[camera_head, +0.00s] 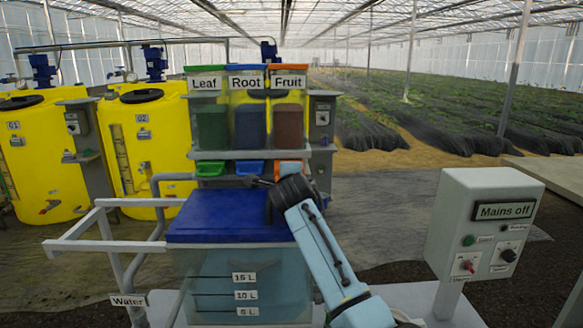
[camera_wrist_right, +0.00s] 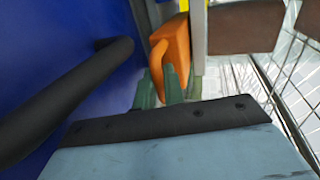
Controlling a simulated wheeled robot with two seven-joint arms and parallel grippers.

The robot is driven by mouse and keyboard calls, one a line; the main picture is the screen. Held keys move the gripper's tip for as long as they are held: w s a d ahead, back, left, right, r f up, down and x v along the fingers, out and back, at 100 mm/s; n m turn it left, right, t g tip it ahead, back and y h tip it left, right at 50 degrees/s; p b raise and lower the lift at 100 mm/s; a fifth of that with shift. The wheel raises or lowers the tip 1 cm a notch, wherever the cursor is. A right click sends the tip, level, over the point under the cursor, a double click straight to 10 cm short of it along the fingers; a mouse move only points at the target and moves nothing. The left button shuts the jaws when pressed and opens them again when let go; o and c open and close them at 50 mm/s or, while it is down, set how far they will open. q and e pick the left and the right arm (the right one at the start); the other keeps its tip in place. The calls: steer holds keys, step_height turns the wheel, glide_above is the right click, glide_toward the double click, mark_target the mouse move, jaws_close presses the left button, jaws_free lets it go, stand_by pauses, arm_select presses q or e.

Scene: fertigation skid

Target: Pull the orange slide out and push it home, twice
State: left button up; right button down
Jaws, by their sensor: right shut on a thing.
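The orange slide (camera_head: 288,166) sits under the brown Fruit hopper (camera_head: 289,122), at the right end of the row; my wrist partly covers it in the head view. In the right wrist view the orange slide (camera_wrist_right: 175,42) stands just beyond my right gripper (camera_wrist_right: 159,84). Its two green fingers are shut on the slide's near orange part. In the head view my right arm reaches up from the lower right, and its fingertips are hidden behind the dark wrist. How far out the slide is, I cannot tell. My left gripper is not in view.
A tank with a blue lid (camera_head: 220,213) stands below the hoppers; its black handle (camera_wrist_right: 75,95) is close left of my fingers. Green (camera_head: 210,168) and blue (camera_head: 249,166) slides sit to the left. A "Mains off" control box (camera_head: 480,228) stands at right.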

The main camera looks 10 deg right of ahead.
steer(key=shift+s+a, duration=0.1)
steer(key=shift+s, duration=0.6)
steer(key=shift+w, duration=0.1)
steer(key=shift+w+d+f+b, duration=0.1)
steer(key=shift+w+d+b, duration=0.05)
steer(key=shift+w+b, duration=1.35)
steer(key=shift+w+d+b, duration=0.1)
steer(key=shift+w+b, duration=1.05)
steer(key=shift+w, duration=0.6)
steer(key=shift+s+a+p, duration=0.1)
steer(key=shift+s+p, duration=0.3)
steer(key=shift+s, duration=0.1)
steer(key=shift+s+a+p, duration=0.2)
steer(key=shift+s+p, duration=0.8)
steer(key=shift+s, duration=1.9)
